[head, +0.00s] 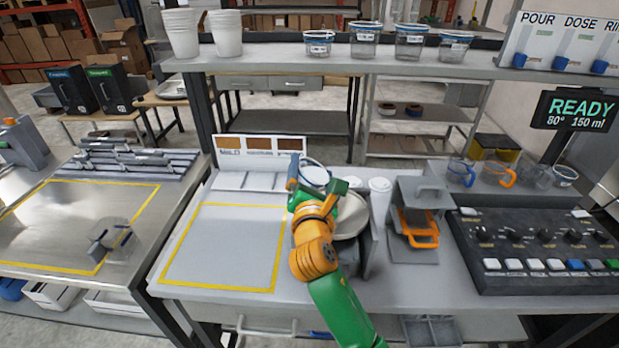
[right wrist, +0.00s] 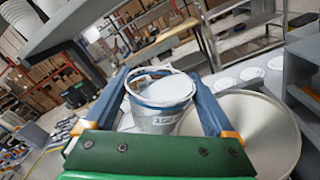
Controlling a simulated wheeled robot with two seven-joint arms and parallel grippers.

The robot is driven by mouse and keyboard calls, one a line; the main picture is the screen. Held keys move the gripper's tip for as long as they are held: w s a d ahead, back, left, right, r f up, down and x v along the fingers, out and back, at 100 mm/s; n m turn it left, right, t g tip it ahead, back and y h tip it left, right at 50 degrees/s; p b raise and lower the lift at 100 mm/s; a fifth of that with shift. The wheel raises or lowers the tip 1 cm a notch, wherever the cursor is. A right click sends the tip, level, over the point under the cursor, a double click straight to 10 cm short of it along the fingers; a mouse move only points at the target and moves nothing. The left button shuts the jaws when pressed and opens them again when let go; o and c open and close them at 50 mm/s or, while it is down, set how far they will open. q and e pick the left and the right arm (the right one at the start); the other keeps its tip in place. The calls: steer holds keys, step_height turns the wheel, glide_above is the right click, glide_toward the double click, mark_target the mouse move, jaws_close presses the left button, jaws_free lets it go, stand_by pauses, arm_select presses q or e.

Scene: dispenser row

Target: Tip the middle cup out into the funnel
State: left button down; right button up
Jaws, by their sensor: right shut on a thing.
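My right gripper (head: 308,178) is shut on a clear cup with a blue rim (head: 315,176), above the middle table. In the right wrist view, the gripper (right wrist: 172,108) has a blue finger on each side of the cup (right wrist: 160,118). The cup bears a printed label and looks roughly upright, with something pale inside. A wide, round, pale funnel-like bowl (head: 352,222) is partly hidden by my right arm. In the right wrist view, this bowl (right wrist: 262,135) lies below and to the right of the cup. My left gripper is out of view.
A grey stand with an orange handle (head: 421,236) and a button panel (head: 535,250) are to the right. A shelf (head: 290,62) with several cups runs above the table. A yellow-outlined area (head: 225,245) at left is clear. A display (head: 578,112) reads READY.

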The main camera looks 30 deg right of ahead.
steer(key=shift+d+f+m+b, duration=0.15)
steer(key=shift+f+m+b, duration=0.2)
steer(key=shift+m+b, duration=0.05)
steer(key=m+b, duration=0.1)
steer(key=s+m+b, duration=0.1)
steer(key=b, duration=0.1)
steer(key=shift+d, duration=0.2)
steer(key=m+b, duration=0.2)
steer(key=shift+d+f+b, duration=0.25)
steer(key=shift+d+b, duration=0.05)
steer(key=shift+b, duration=0.05)
steer(key=shift+s+d+r+m+p, duration=0.1)
steer(key=shift+d+m+p, duration=0.25)
steer(key=shift+m, duration=0.45)
steer(key=m, duration=0.1)
steer(key=d+m, duration=0.1)
steer(key=m, duration=0.1)
steer(key=s+m, duration=0.1)
steer(key=m, duration=0.1)
steer(key=shift+d+f+p, duration=0.3)
steer(key=shift+d, duration=0.1)
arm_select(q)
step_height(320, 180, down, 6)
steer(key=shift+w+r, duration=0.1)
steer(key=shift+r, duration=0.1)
arm_select(e)
steer(key=m, duration=0.3)
steer(key=shift+s+d+f, duration=0.2)
steer(key=shift+s+d, duration=0.05)
steer(key=shift+d, duration=0.15)
